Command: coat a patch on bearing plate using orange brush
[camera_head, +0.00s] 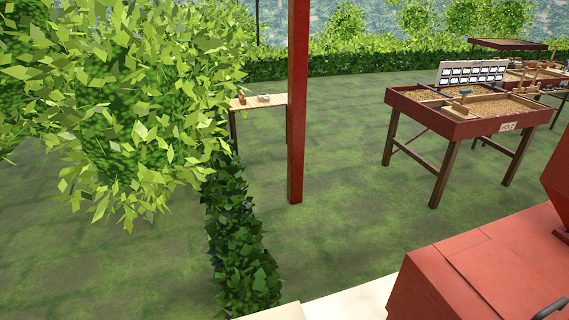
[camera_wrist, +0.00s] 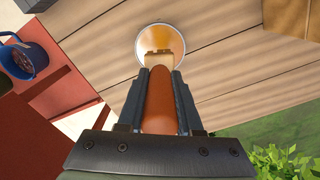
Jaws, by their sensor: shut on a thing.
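In the wrist view my gripper (camera_wrist: 160,76) is shut around the orange handle of the brush (camera_wrist: 158,105). The brush's pale, blocky head points away from me, toward the top of the picture. It overlaps a round, light-rimmed dish or tin (camera_wrist: 145,40) with amber-yellow inside, on a pale wooden surface. I cannot tell whether the brush tip touches the amber contents or hovers above them. I cannot identify a bearing plate in either view. My gripper does not show in the head view.
In the wrist view, a blue bucket (camera_wrist: 42,48) with dark contents is at left by red panels (camera_wrist: 58,100). A wooden block (camera_wrist: 287,15) is at top right. The head view shows a red machine (camera_head: 480,270), a red post (camera_head: 298,100), a hedge (camera_head: 240,245) and a bean table (camera_head: 455,125).

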